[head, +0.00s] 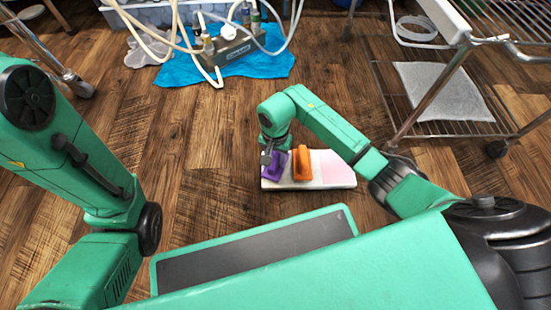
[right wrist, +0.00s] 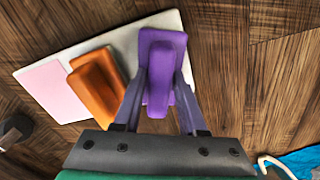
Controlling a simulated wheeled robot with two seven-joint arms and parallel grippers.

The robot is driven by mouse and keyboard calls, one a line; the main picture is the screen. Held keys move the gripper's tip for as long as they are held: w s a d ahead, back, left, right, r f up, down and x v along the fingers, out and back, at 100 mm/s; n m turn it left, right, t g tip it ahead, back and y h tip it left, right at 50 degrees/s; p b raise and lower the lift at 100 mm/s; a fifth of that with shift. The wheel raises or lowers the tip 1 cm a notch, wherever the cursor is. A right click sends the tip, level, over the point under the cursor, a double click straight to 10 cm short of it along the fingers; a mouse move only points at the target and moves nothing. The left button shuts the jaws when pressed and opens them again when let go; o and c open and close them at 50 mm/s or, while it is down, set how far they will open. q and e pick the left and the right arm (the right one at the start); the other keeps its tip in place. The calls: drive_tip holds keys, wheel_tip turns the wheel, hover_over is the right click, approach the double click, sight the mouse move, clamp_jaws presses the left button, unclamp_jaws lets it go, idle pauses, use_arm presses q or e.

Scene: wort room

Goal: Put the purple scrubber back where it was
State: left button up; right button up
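The purple scrubber (head: 276,167) is at the left end of a pale board (head: 322,184) on the floor. In the right wrist view the purple scrubber (right wrist: 164,42) has a raised handle, with a finger against each side of it. My right gripper (head: 268,157) is shut on the scrubber's handle from above; it also shows in the right wrist view (right wrist: 161,90). I cannot tell whether the scrubber's underside touches the board. An orange scrubber (head: 302,164) sits beside it on the board, apart from it. My left arm shows at the left, but its gripper is out of view.
The board's right part has a bare pink patch (head: 334,167). A wire shelf rack (head: 440,90) stands at the right, a white pad on its low shelf. At the back, a blue sheet (head: 270,66) holds a metal device with hoses. Wooden floor left of the board is clear.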

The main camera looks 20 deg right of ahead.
sight(276, 157)
drive_tip(key=shift+o, duration=0.6)
drive_tip(key=shift+r, duration=0.3)
wheel_tip(276, 157, up, 9)
drive_tip(key=p, duration=0.6)
drive_tip(key=shift+f+p, duration=0.15)
drive_tip(key=shift+p, duration=0.2)
wheel_tip(276, 157, up, 3)
drive_tip(key=shift+p, duration=0.75)
